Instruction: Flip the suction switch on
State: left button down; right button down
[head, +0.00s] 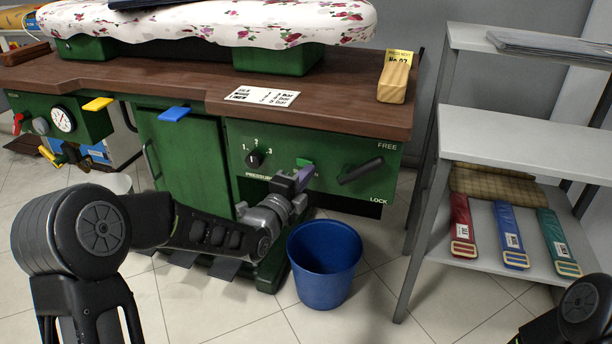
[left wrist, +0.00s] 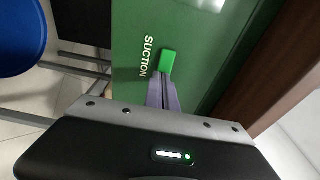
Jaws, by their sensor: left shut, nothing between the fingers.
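The suction switch is a small bright green rocker on the green control panel (head: 330,145). In the left wrist view the switch (left wrist: 168,61) sits beside the word SUCTION. My left gripper (head: 304,177) is in front of the panel, just below the switch in the head view. In the left wrist view its closed purple-grey fingertips (left wrist: 163,88) are at the lower end of the switch; whether they touch it I cannot tell. The fingers hold nothing. In the head view the gripper hides the panel lettering around the switch. My right gripper is not in view.
A black pressure knob (head: 255,158) is left of the switch and a black FREE/LOCK lever (head: 361,170) is right of it. The wooden tabletop (head: 330,110) overhangs the panel. A blue bucket (head: 324,265) stands below. A grey shelf (head: 520,135) is at the right.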

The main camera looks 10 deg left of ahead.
pick_arm(q)
jog(key=p+v, duration=0.1)
jog(key=v, duration=0.6)
jog(key=shift+s+d+n+y, duration=0.25)
jog(key=shift+d+n+y, duration=0.05)
jog(key=shift+y, duration=0.1)
dwell(0.3)
dwell(0.4)
